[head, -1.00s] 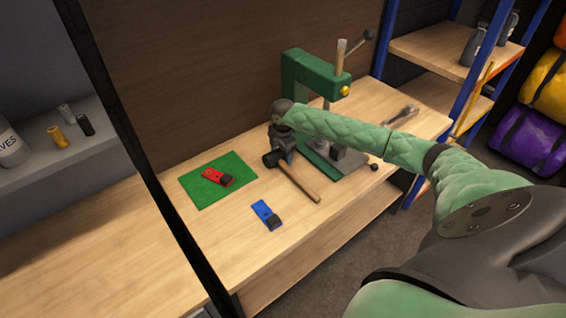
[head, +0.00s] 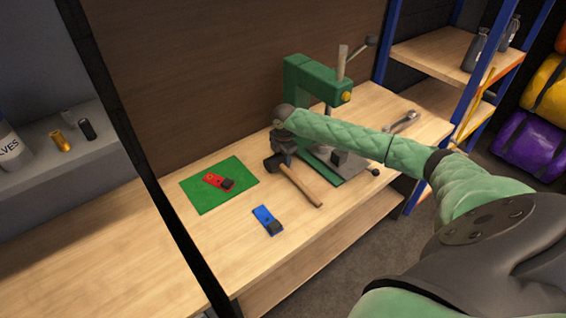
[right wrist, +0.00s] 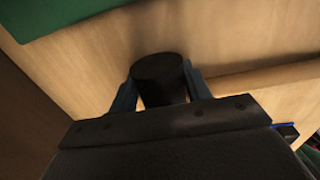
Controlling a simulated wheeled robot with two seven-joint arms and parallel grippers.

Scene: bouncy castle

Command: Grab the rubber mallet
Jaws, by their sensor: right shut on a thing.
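The rubber mallet has a black head (head: 272,163) and a wooden handle (head: 303,187), and lies on the wooden workbench in the head view. My right gripper (head: 283,158) reaches down over the mallet's head end, with its fingers partly hidden by my wrist. In the right wrist view the black head (right wrist: 160,75) sits between the two fingers of the gripper (right wrist: 160,92), which is shut on it. The handle points toward the bench's front edge. My left gripper is not in view.
A green press (head: 318,80) stands just behind the mallet. A red tool (head: 214,181) lies on a green mat (head: 205,203) to the left, and a blue tool (head: 265,217) lies nearer the front. A wrench (head: 402,121) lies at the right.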

